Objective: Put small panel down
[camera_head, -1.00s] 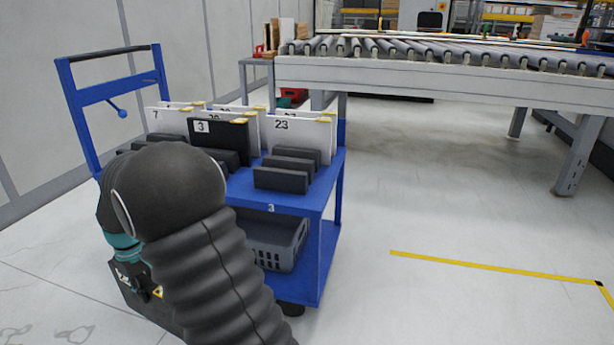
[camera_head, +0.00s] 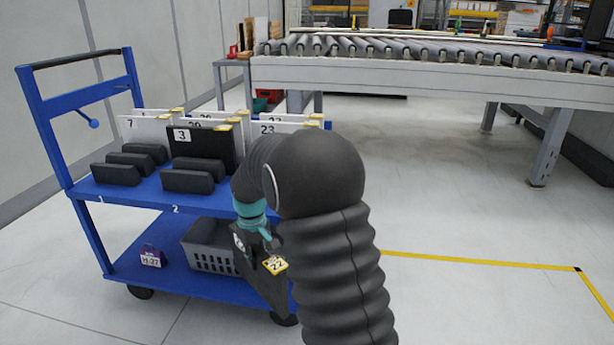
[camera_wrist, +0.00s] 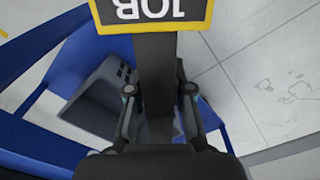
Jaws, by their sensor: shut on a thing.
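My gripper (camera_wrist: 160,100) is shut on the small panel (camera_wrist: 155,62), a dark narrow board seen on edge between the two fingers in the wrist view. A yellow-edged label reading "JOB" upside down shows at its top there. In the head view the dark panel (camera_head: 258,284) hangs tilted below my wrist, with a yellow label marked 22. It appears in front of the blue cart (camera_head: 130,198); I cannot tell whether they touch. My arm hides the cart's right end and part of the panel.
Black slotted blocks (camera_head: 187,181) and upright numbered panels, including black panel 3 (camera_head: 205,150), stand on the cart's top shelf. A grey basket (camera_head: 212,262) and a purple item (camera_head: 152,256) are on its lower shelf. A roller conveyor (camera_head: 420,75) stands behind. Floor at right is clear.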

